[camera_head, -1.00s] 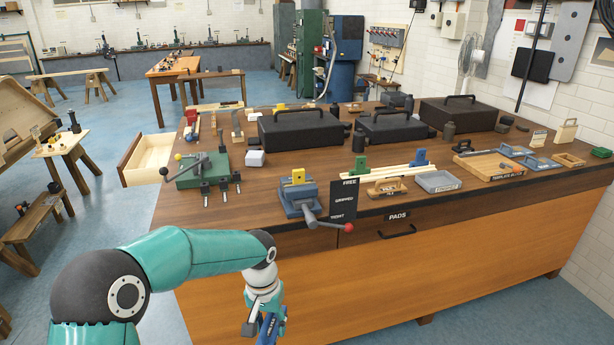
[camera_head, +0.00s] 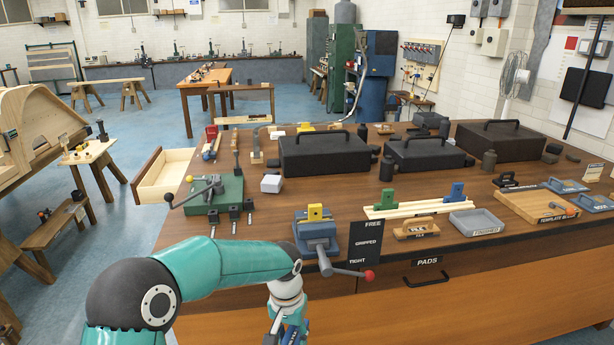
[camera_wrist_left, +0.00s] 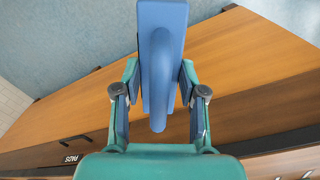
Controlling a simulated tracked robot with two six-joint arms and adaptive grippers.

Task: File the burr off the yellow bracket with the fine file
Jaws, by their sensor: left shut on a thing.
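The yellow bracket (camera_head: 315,212) sits at the jaws of the blue-grey vise (camera_head: 312,231) near the bench's front edge; its burr is too small to make out. My left gripper (camera_head: 286,338) is low in front of the bench, below the vise and partly cut off by the frame's bottom edge. In the left wrist view the left gripper (camera_wrist_left: 160,85) is shut on a blue flat tool with a rounded handle (camera_wrist_left: 161,75). I cannot tell from its look whether this is the fine file. My right gripper is not in view.
A black sign (camera_head: 366,243) reading FREE, GRIPPED, TIGHT stands right of the vise. The vise's red-tipped lever (camera_head: 345,272) sticks out over the front edge. A green clamp fixture (camera_head: 212,192) stands left; a grey tray (camera_head: 478,222) and template board (camera_head: 532,205) lie right.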

